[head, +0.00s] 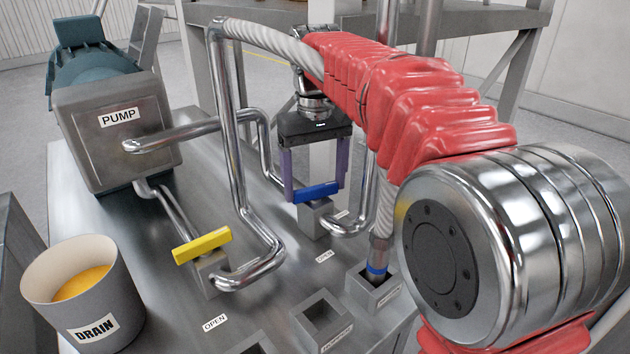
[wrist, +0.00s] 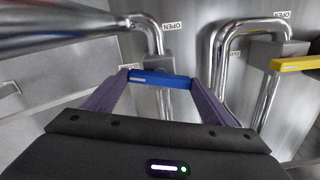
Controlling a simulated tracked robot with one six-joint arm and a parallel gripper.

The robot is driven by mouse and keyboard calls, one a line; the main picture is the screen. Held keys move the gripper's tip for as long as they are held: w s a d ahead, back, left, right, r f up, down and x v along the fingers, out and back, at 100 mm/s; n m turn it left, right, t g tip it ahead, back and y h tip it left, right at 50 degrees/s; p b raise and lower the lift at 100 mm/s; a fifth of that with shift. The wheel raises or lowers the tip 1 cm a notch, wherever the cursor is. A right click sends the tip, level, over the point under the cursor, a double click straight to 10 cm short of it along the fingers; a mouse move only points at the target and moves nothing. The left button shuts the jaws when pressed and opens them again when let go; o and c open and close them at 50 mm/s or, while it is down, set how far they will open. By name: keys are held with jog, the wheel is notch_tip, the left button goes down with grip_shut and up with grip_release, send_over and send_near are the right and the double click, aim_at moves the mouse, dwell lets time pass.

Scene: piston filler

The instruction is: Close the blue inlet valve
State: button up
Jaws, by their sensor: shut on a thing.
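The blue inlet valve handle (head: 316,192) is a short bar on a grey valve block (head: 316,219) in the middle of the head view. My gripper (head: 315,193) has two purple fingers reaching down, one at each end of the bar, and is shut on it. In the wrist view the blue handle (wrist: 160,79) lies crosswise between the fingertips of my gripper (wrist: 161,80). There, an OPEN label (wrist: 172,26) sits beyond the valve, apart from the bar. Another label (wrist: 130,67) sits by the bar's left end, partly hidden and hard to read.
A yellow valve handle (head: 202,245) stands to the left, with bent steel pipes (head: 233,150) close to my gripper. The pump (head: 118,135) and drain bucket (head: 85,300) are further left. A hose end (head: 379,262) sits in a square socket at right; an empty socket (head: 322,318) is beside it.

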aim_at(315, 187)
jog(key=shift+n, duration=1.6)
jog(key=o, duration=1)
jog(key=shift+o, duration=0.2)
jog(key=shift+r, duration=0.1)
notch_tip(315, 187, up, 14)
jog(key=shift+f, duration=0.25)
